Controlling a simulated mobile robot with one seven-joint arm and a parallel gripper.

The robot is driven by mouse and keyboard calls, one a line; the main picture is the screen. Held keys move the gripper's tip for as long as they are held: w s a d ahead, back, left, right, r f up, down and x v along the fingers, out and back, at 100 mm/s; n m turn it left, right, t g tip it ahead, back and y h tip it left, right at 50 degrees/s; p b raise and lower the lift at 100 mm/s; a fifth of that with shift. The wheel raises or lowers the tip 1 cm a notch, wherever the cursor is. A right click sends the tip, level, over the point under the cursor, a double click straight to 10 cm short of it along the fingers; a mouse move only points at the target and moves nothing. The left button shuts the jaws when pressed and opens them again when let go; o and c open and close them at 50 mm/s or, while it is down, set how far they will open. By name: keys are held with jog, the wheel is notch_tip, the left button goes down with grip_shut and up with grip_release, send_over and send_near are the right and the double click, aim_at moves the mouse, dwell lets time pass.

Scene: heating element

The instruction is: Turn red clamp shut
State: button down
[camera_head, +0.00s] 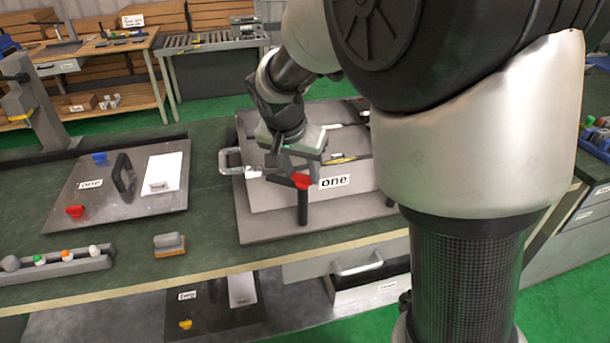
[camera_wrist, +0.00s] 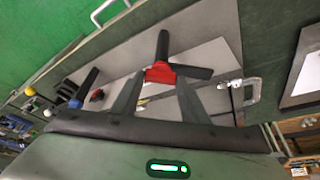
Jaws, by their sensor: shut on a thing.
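The red clamp (camera_head: 301,181) sits at the front left edge of the grey box labelled "one" (camera_head: 358,199), above a dark upright post (camera_head: 303,208). In the wrist view the red clamp (camera_wrist: 159,73) lies between my fingertips, with one black arm pointing up and another to the right. My gripper (camera_head: 290,172) comes down from above and is shut on the red clamp. It also shows in the wrist view (camera_wrist: 160,84), its two fingers either side of the red part. The exact contact is partly hidden by the gripper in the head view.
A clear handle (camera_head: 228,163) juts from the box's left side. A grey panel (camera_head: 120,199) with a black handle, a blue knob (camera_head: 100,158) and a red knob (camera_head: 75,211) lies left. A brush (camera_head: 169,244) and a rack (camera_head: 60,263) stand near the bench's front edge.

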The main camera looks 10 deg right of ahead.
jog(key=m, duration=0.2)
jog(key=m+g+h+b, duration=0.1)
jog(key=m, duration=0.2)
jog(key=shift+w+a+m+g+h, duration=0.15)
jog(key=shift+m+g+h, duration=0.15)
jog(key=m+g, duration=0.1)
jog(key=m, duration=0.1)
jog(key=m+p, duration=0.1)
jog(key=m, duration=0.1)
jog(key=shift+w+a+m+g+h, duration=0.1)
jog(key=shift+m+g+h, duration=0.2)
jog(key=shift+m+g, duration=0.1)
jog(key=shift+m, duration=0.3)
jog(key=c, duration=1)
grip_release()
jog(key=shift+c, duration=0.2)
jog(key=w+p+v, duration=0.1)
jog(key=p+v, duration=0.1)
jog(key=v, duration=1.5)
jog(key=shift+s+r+p, duration=0.2)
jog(key=shift+s+p, duration=0.15)
jog(key=shift+s, duration=0.05)
